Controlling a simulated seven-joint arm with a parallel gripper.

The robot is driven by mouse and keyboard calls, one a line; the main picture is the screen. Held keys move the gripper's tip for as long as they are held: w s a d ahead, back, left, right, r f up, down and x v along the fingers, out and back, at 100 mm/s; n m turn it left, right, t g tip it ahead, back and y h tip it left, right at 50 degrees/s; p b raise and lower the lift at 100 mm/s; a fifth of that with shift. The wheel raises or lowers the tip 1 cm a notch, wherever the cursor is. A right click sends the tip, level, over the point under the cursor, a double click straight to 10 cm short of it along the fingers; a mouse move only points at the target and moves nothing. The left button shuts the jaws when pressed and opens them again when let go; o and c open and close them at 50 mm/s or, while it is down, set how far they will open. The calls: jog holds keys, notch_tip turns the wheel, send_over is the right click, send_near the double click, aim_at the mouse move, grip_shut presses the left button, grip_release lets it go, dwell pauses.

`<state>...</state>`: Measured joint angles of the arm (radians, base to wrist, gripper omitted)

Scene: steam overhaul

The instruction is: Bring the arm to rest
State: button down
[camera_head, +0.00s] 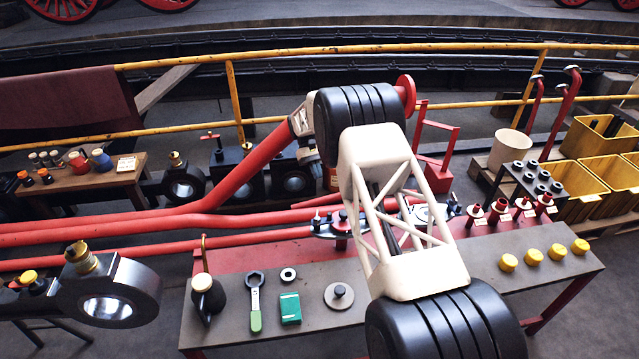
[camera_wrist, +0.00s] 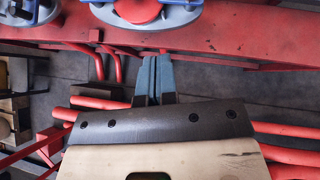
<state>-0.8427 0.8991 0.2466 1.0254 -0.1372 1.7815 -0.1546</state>
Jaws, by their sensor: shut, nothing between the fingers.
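My gripper (camera_wrist: 153,62) shows in the wrist view with its two blue-grey fingers together and nothing between them. The fingers point toward the red edge of a bench (camera_wrist: 230,30), and I see no contact with any object. In the head view my white lattice arm crosses the middle of the picture above the bench (camera_head: 240,338).
On the bench are an oil can (camera_head: 207,296), a green-handled wrench (camera_head: 255,302), a green box (camera_head: 290,308), a round disc (camera_head: 339,296) and several yellow caps (camera_head: 534,256). Red pipes (camera_head: 110,232) run at left. Yellow crates (camera_head: 605,175) stand at right.

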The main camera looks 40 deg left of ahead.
jog(key=shift+w+a+r, duration=0.2)
jog(key=shift+a+r, duration=0.05)
jog(key=shift+r, duration=0.05)
dwell(0.5)
